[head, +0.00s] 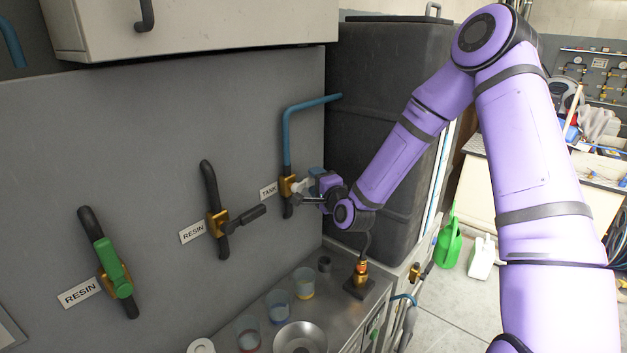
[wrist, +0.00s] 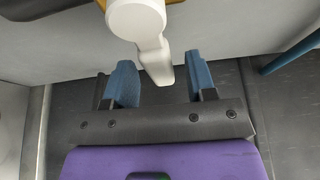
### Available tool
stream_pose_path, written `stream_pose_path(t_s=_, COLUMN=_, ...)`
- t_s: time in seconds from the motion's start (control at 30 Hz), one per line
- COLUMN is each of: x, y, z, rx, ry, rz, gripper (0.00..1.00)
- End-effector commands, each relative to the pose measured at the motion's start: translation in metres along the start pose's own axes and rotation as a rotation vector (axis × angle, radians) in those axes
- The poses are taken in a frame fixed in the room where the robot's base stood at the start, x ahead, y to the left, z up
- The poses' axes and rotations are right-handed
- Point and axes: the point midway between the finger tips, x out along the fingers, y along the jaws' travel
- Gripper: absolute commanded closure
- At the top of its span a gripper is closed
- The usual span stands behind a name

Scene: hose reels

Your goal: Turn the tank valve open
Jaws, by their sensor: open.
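The tank valve has a brass body (head: 287,186) on a blue pipe, beside a TANK label (head: 268,191) on the grey wall panel. Its white handle (head: 303,185) points sideways across the pipe, toward my gripper. In the wrist view the handle (wrist: 152,45) runs from a round white hub at the top down to the mouth of my gripper (wrist: 160,82). The blue fingers are open, one on each side of the handle's end, with visible gaps. In the head view my gripper (head: 316,184) is small and partly overlaps the handle.
Two RESIN valves, one with a black handle (head: 246,216) and one with a green handle (head: 113,266), are to the left. Cups (head: 304,282) and a metal bowl (head: 300,338) stand on the counter below. A dark tank (head: 375,130) stands behind my arm.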

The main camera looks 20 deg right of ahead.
Motion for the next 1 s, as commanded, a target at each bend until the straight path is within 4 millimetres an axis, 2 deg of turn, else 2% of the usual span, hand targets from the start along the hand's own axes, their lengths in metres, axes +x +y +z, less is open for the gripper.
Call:
stream_pose_path(t_s=0.2, x=0.016, y=0.0, z=0.0, rx=0.0, ry=0.0, rz=0.0, gripper=0.49)
stream_pose_path(t_s=0.5, x=0.017, y=0.0, z=0.0, rx=-0.001, ry=0.0, rz=0.0, gripper=0.49)
stream_pose_path(t_s=0.7, x=0.017, y=0.0, z=0.0, rx=-0.001, ry=0.0, rz=0.001, gripper=0.95)
stream_pose_path(t_s=0.73, x=0.017, y=0.0, z=0.0, rx=-0.001, ry=0.0, rz=0.001, gripper=1.0)
stream_pose_path(t_s=1.0, x=0.021, y=-0.001, z=-0.001, rx=-0.012, ry=0.0, rz=-0.004, gripper=1.0)
